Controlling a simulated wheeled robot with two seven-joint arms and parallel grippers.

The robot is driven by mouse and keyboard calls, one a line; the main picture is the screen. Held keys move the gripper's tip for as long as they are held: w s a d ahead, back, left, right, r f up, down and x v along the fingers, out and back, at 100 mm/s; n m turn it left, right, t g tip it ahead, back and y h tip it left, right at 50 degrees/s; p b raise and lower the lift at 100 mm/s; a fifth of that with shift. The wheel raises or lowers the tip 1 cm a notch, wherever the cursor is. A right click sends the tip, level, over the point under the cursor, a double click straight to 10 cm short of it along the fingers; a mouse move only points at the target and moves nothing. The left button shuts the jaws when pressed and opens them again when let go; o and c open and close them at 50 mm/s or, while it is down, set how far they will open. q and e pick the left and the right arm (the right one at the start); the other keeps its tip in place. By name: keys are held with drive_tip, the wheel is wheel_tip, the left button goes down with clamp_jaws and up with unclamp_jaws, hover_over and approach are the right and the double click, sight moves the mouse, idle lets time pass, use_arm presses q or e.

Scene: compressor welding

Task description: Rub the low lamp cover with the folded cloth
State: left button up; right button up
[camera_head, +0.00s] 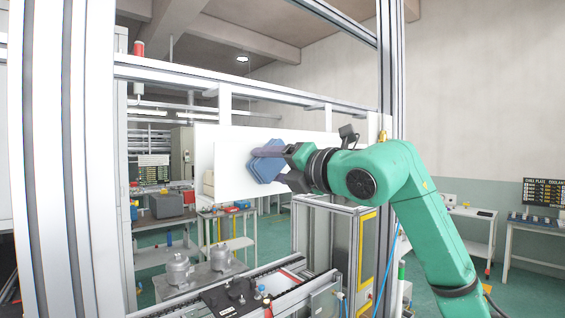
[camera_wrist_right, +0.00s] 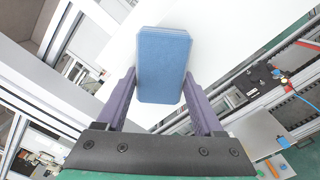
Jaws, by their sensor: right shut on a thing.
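The folded cloth (camera_head: 264,163) is a blue block-like pad with cut corners. In the right wrist view the cloth (camera_wrist_right: 163,65) sits between the two purple fingers of my right gripper (camera_wrist_right: 160,95). My right gripper (camera_head: 272,166) is shut on it, in front of a long white panel that I take to be the lamp cover (camera_head: 222,170). In the wrist view the white panel (camera_wrist_right: 220,35) lies behind the cloth. I cannot tell whether cloth and panel touch. My left gripper is not in view.
An aluminium frame (camera_head: 390,75) with a crossbar (camera_head: 170,72) surrounds the panel. Below are a conveyor line with a black fixture (camera_head: 230,296) and grey compressor housings (camera_head: 178,270) on a table. A yellow-edged cabinet (camera_head: 335,235) stands under my right arm.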

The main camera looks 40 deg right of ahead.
drive_tip(key=shift+a, duration=0.55)
drive_tip(key=shift+s+f+b, duration=0.2)
drive_tip(key=shift+s+b, duration=0.35)
drive_tip(key=shift+s, duration=0.2)
drive_tip(key=s, duration=0.4)
drive_tip(key=shift+s+r+b, duration=0.2)
drive_tip(key=shift+b, duration=0.2)
drive_tip(key=shift+w, duration=0.15)
